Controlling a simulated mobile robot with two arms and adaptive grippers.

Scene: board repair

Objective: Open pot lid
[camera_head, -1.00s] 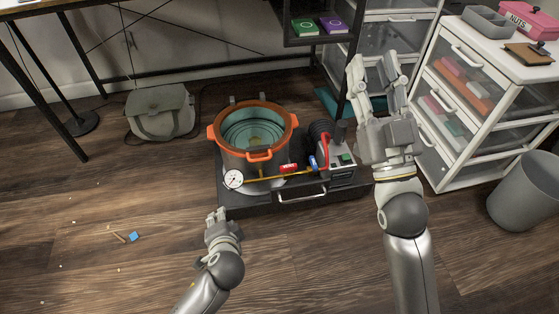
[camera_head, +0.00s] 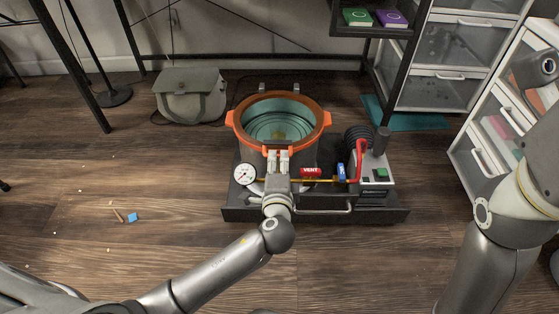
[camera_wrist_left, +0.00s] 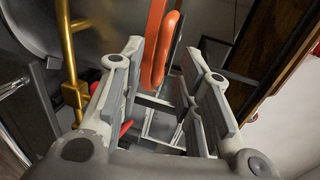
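The silver pot (camera_head: 305,160) stands on a dark low platform, with its clear, orange-rimmed lid (camera_head: 320,134) lying level on top. Orange lugs stick out at its left, right and front. My left gripper (camera_head: 278,157) is at the front of the pot, over the front lug, and hides much of it. In the left wrist view, the fingers of my left gripper (camera_wrist_left: 163,75) are apart, with an orange handle (camera_wrist_left: 157,45) between them near the tips. Contact with either finger is not clear.
A pressure gauge (camera_head: 244,174), a red VENT valve (camera_head: 311,172) and a pump (camera_head: 376,170) sit close around the pot on the platform (camera_head: 370,214). A grey bag (camera_head: 190,95) lies behind left. White drawers (camera_head: 490,150) stand right. The left floor is mostly clear.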

